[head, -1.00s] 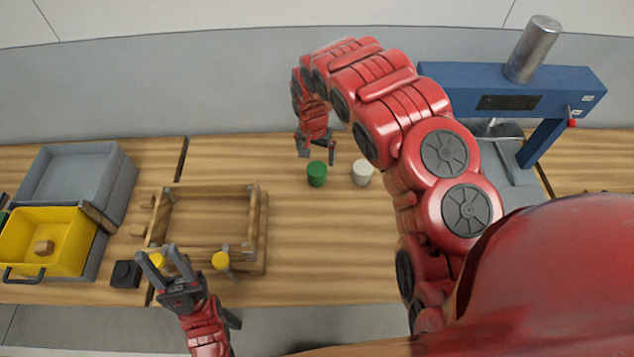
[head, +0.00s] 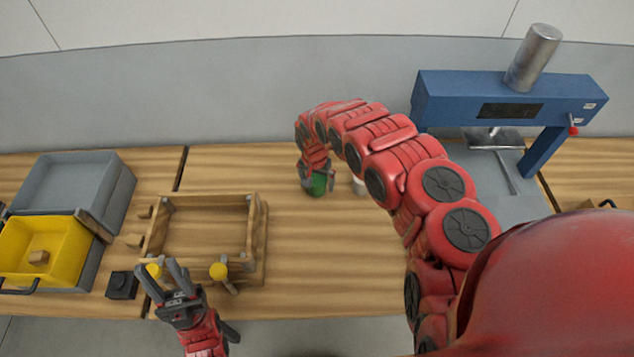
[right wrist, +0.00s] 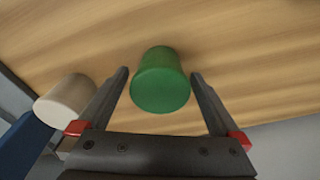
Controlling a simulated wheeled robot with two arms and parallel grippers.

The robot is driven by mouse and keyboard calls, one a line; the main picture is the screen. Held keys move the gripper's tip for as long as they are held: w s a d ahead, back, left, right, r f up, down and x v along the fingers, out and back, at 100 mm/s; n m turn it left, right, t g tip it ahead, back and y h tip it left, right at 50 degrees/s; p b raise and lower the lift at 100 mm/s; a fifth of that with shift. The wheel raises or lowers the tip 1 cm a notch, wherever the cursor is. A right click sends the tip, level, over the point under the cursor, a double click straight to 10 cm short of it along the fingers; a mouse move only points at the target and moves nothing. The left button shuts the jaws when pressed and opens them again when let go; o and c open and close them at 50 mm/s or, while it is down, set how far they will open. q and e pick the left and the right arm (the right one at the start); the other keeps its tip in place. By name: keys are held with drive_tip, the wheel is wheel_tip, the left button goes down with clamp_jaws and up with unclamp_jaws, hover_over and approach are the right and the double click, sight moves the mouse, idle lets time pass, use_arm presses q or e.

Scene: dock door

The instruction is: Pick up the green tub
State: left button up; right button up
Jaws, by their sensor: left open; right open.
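The green tub (head: 317,185) stands on the wooden table, right of the wooden frame. In the right wrist view the green tub (right wrist: 161,82) lies between the two spread fingers. My right gripper (head: 318,183) is open, with its fingers on either side of the tub. In the right wrist view gaps show between the tub and the fingers of the right gripper (right wrist: 160,100). My left gripper (head: 163,272) is open and empty near the front left of the table, by the wooden frame's near corner.
A white tub (head: 359,186) stands just right of the green one and also shows in the right wrist view (right wrist: 65,101). A wooden frame (head: 258,240) with yellow knobs, a yellow bin (head: 70,255), a grey bin (head: 118,192) and a black block (head: 121,285) are left. A blue press (head: 450,100) stands right.

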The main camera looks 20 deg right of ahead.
drive_tip(key=shift+c, duration=0.3)
drive_tip(key=c, duration=1.3)
